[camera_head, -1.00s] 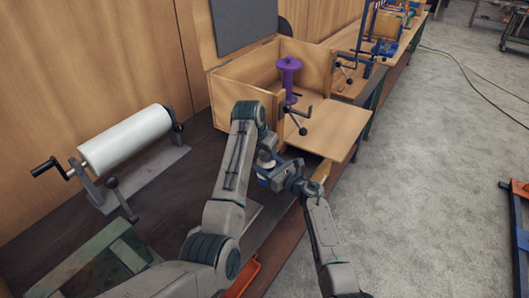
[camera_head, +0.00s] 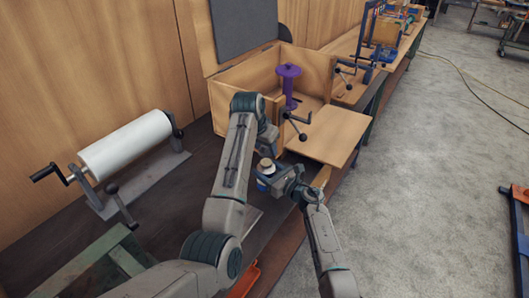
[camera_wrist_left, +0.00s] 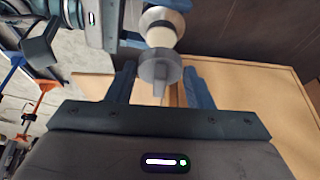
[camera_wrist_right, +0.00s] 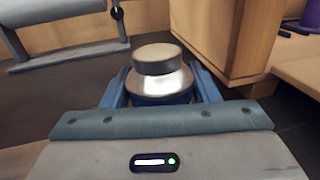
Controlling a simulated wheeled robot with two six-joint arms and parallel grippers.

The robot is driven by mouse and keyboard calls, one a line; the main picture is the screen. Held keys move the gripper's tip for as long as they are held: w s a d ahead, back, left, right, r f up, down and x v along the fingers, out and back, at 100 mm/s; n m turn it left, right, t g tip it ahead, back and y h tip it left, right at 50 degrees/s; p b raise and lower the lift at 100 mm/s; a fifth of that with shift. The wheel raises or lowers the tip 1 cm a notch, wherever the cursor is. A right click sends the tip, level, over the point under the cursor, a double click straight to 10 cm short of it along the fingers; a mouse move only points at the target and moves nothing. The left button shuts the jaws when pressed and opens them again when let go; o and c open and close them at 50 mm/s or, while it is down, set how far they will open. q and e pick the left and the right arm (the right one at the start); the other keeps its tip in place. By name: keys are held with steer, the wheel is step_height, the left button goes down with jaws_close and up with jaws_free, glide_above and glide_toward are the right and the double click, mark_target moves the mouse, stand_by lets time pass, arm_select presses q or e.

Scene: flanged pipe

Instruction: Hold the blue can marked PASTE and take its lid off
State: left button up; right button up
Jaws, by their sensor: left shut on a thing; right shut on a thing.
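The blue can (camera_head: 263,170) stands upright in the head view, its cream top showing below my left arm. In the right wrist view the can (camera_wrist_right: 160,84) has a metallic shoulder and short round neck; no PASTE marking is legible. My right gripper (camera_wrist_right: 165,95) is shut on its body, one finger each side. My left gripper (camera_wrist_left: 160,88) is shut on a grey disc (camera_wrist_left: 160,68) with a thin stem, seemingly the lid, in front of the cream can top (camera_wrist_left: 165,30). No left finger shows at the can in the right wrist view. The left fingertips are hidden in the head view.
A white roller with cranks (camera_head: 125,143) stands on the left. An orange object (camera_head: 243,279) lies near the front edge.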

steer(key=o, duration=1.5)
steer(key=shift+c, duration=0.2)
steer(key=shift+s+d, duration=0.1)
